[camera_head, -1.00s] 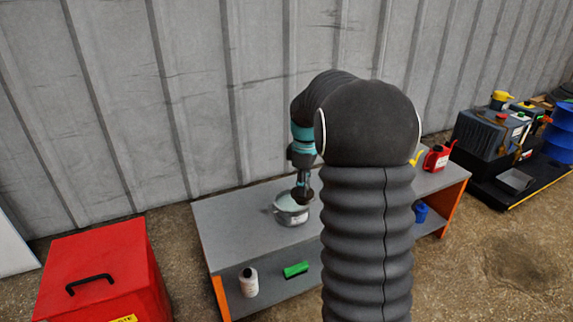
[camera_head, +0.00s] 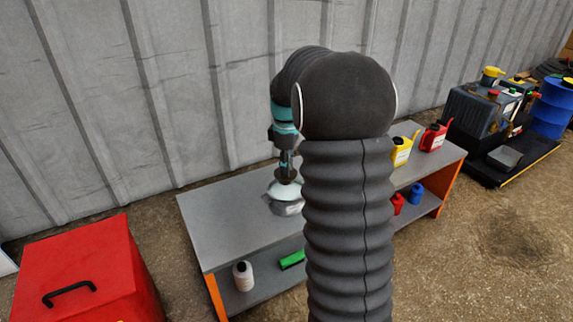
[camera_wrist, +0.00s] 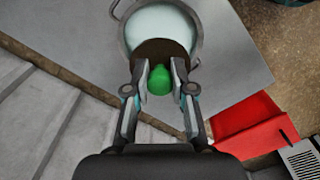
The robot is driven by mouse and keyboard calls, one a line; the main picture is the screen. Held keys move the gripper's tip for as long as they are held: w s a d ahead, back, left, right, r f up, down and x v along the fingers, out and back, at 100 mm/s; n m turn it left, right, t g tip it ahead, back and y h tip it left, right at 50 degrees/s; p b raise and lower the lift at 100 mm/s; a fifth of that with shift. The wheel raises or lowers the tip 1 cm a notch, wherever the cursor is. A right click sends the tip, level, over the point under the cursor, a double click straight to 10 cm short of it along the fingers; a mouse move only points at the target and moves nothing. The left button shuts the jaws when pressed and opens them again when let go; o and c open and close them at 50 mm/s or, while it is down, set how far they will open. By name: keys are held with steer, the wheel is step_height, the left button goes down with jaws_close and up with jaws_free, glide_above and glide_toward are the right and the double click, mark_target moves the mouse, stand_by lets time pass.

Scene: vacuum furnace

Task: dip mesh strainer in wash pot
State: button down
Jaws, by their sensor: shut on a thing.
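The wash pot (camera_head: 287,208) is a metal pot with pale liquid, standing on the grey bench top. It also shows at the top of the wrist view (camera_wrist: 200,40), with its handles. My gripper (camera_wrist: 160,72) is shut on the green handle (camera_wrist: 160,82) of the mesh strainer. The strainer's brown round mesh (camera_wrist: 150,50) overlaps the near part of the pot's opening in the wrist view. In the head view my gripper (camera_head: 286,172) points down over the pot, and the strainer (camera_head: 288,181) shows as a small dark shape above the pale liquid. The exact gap is unclear.
The grey bench (camera_head: 225,215) is clear left of the pot. A white bottle (camera_head: 243,275) and a green block (camera_head: 292,259) are on its lower shelf. Yellow (camera_head: 401,151) and red (camera_head: 433,138) cans stand at right. A red bin (camera_head: 95,265) stands at left.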

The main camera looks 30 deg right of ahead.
steer(key=shift+f+b, duration=2.05)
steer(key=shift+f, duration=2)
stand_by(0.8)
steer(key=shift+r+p, duration=4)
steer(key=shift+r, duration=0.8)
